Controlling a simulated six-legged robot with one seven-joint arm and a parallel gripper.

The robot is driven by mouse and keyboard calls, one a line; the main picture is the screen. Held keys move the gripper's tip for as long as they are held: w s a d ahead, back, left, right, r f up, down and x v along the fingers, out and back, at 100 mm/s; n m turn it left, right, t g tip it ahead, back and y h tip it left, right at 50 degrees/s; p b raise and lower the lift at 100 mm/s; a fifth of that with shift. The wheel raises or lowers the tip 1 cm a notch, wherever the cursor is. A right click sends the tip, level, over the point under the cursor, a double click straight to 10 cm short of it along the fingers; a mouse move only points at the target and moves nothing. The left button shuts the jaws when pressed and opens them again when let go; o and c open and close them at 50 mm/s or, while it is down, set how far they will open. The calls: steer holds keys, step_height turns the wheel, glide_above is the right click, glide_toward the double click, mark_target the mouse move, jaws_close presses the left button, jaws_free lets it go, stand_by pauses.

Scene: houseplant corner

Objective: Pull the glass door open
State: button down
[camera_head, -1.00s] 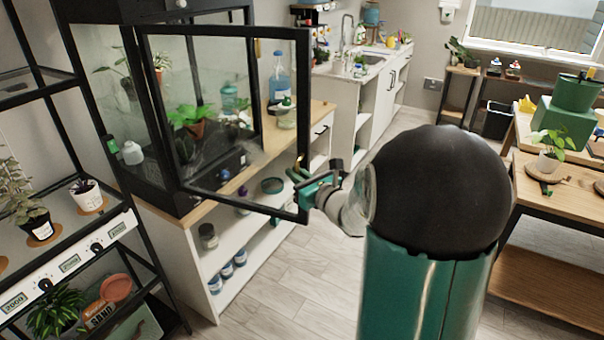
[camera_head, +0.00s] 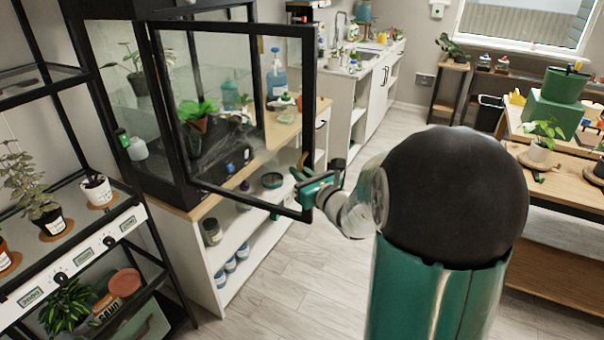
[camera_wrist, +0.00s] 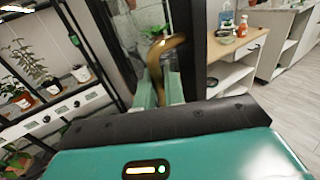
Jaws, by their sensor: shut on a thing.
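The glass door (camera_head: 236,118) has a black frame and stands swung out from the black terrarium cabinet (camera_head: 118,105), hinged on its left side. My gripper (camera_head: 306,185) is at the lower right edge of the door frame. In the wrist view my gripper's pale green fingers (camera_wrist: 158,92) are shut on the curved brass handle (camera_wrist: 165,48), beside the black door frame (camera_wrist: 187,50). The handle is mostly hidden by my gripper in the head view. Plants inside the cabinet show through the glass.
The cabinet stands on a wooden-topped white shelf unit (camera_head: 205,285) holding jars. A black plant rack (camera_head: 150,235) is at the left. A wooden table (camera_head: 560,195) is at the right. Light floor (camera_head: 310,265) is free in between.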

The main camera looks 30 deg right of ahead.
steer(key=shift+a, duration=0.1)
stand_by(0.3)
steer(key=c, duration=1.6)
jaws_free()
steer(key=shift+c, duration=0.2)
steer(key=shift+s, duration=0.1)
